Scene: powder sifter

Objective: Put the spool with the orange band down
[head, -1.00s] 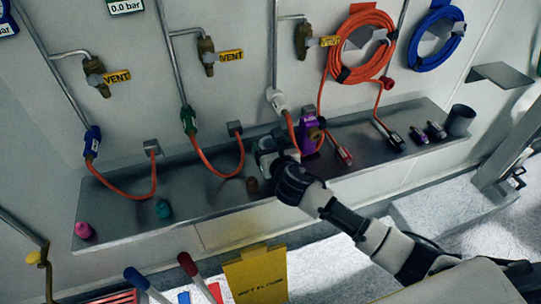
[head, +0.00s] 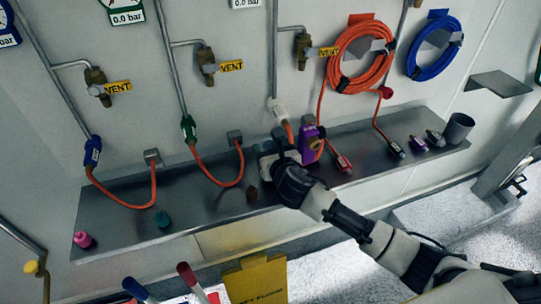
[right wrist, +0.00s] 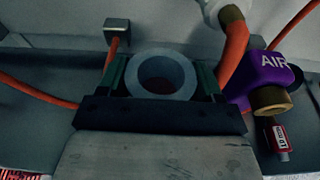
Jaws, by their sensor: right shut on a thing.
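My right gripper (head: 277,160) is over the grey shelf (head: 225,199), just left of a purple block. In the right wrist view its green-edged fingers (right wrist: 163,76) are shut on a pale grey hollow spool (right wrist: 190,76), seen end-on with its bore facing the camera. The orange band does not show on the spool from here; only a dark reddish tint shows inside the bore. I cannot tell whether the spool touches the shelf. My left gripper is not in view.
The purple block (head: 309,146), marked AIR in the wrist view, stands close to the right of the gripper. A teal cap (head: 162,219), a pink cap (head: 82,240) and a small brown piece (head: 252,194) are on the shelf. A grey cup (head: 459,128) stands at the right end.

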